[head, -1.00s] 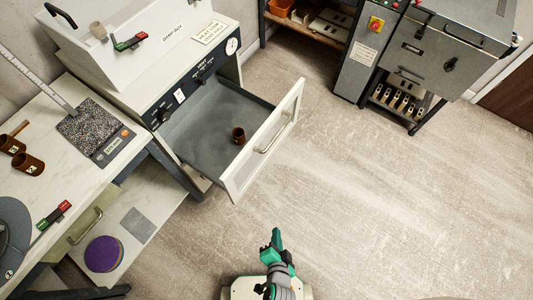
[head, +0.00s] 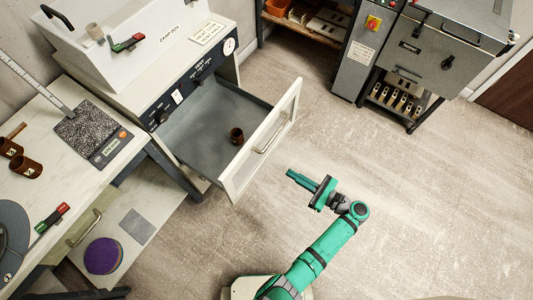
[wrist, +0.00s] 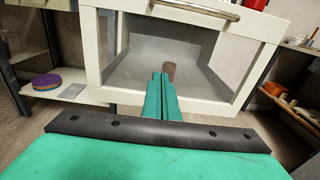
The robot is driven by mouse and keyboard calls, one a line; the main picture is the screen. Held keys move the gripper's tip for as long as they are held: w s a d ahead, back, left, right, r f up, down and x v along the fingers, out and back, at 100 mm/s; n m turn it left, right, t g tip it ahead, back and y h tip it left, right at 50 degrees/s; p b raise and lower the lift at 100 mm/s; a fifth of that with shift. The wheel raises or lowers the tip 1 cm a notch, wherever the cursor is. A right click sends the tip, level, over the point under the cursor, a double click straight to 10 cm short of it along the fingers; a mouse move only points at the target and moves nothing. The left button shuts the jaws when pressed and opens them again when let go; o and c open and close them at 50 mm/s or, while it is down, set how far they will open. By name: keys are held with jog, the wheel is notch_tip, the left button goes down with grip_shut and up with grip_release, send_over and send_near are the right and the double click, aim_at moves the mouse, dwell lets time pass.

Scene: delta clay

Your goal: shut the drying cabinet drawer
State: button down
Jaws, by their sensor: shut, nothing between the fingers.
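The drying cabinet (head: 187,88) stands at the upper left, and its drawer (head: 214,125) is pulled well out. The drawer has a pale frame front (head: 238,172) with a metal bar handle (head: 272,136); the handle also shows in the wrist view (wrist: 195,9). A small brown cup (head: 237,134) stands inside the drawer. My gripper (head: 290,173) is shut and empty, in front of the drawer front and apart from it, pointing at it. In the wrist view the closed green fingers (wrist: 161,92) point at the drawer front, below the handle.
A worktable (head: 62,185) with cups and a scale (head: 96,134) is at the left. A lower shelf (head: 126,232) holds a purple disc stack (head: 103,255). A grey machine (head: 440,55) stands at the upper right. The floor (head: 420,190) right of the drawer is clear.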

jog(key=w+a+r+y, duration=0.1)
jog(key=w+a+r, duration=0.1)
jog(key=w+a, duration=0.6)
jog(key=shift+w+a, duration=0.2)
jog(key=shift+a, duration=0.8)
jog(key=shift+w, duration=0.1)
